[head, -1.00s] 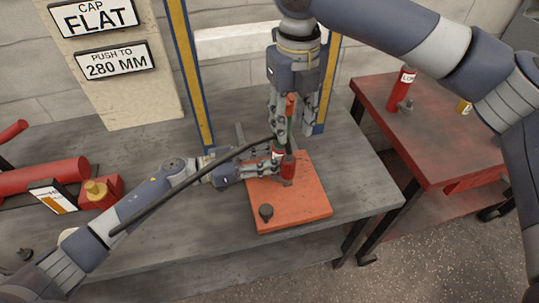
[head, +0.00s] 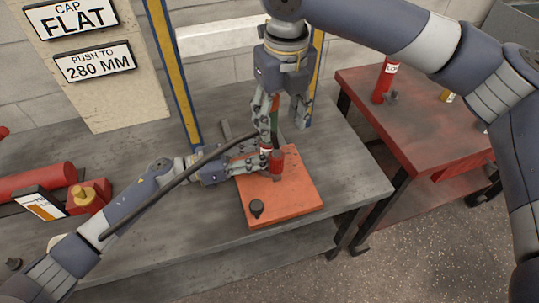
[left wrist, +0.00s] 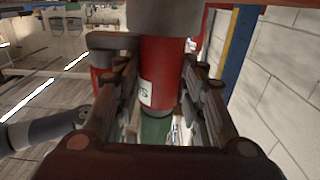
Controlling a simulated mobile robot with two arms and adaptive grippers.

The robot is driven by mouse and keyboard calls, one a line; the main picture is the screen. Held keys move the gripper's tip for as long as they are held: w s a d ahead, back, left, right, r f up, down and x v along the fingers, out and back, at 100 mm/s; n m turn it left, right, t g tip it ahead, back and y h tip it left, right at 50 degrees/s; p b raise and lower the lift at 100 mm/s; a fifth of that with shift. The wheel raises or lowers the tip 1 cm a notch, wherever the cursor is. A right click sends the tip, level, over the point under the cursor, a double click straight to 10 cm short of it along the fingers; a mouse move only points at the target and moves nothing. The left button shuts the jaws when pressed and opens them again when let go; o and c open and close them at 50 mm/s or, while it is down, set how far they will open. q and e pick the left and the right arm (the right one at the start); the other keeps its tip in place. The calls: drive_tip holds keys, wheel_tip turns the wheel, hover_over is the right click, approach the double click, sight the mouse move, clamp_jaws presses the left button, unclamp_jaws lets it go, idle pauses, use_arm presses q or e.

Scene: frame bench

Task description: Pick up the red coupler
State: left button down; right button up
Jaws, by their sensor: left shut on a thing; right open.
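A red cylindrical coupler (head: 276,162) with a white label is above the orange board (head: 300,206) on the grey bench. In the left wrist view the red coupler (left wrist: 160,70) stands between the finger pads, its label toward the camera and a grey part at its top. My left gripper (head: 262,163) is shut on it from the left side. My right gripper (head: 284,128) points down just above and behind it, fingers spread and open. Whether the coupler touches the board is unclear.
A dark knob (head: 256,208) is on the board's front left. A similar red labelled cylinder (head: 384,82) stands on the red table (head: 420,125) at right. Red pipe (head: 38,182) and a yellow-topped red block (head: 90,195) lie at left. Yellow-blue posts (head: 175,80) rise behind.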

sight(279, 152)
drive_tip(key=f+t, duration=0.1)
drive_tip(key=f, duration=0.1)
drive_tip(key=f+t+y, duration=0.1)
drive_tip(key=f, duration=0.1)
drive_tip(key=s+f+t+y, duration=0.1)
drive_tip(key=f, duration=0.1)
drive_tip(key=shift+d+f+n, duration=0.2)
drive_tip(key=shift+d+n, duration=0.1)
drive_tip(key=shift+d, duration=0.1)
drive_tip(key=shift+s+x, duration=0.1)
drive_tip(key=shift+x, duration=1.25)
drive_tip(key=shift+s+x, duration=0.15)
drive_tip(key=shift+x, duration=1.2)
clamp_jaws()
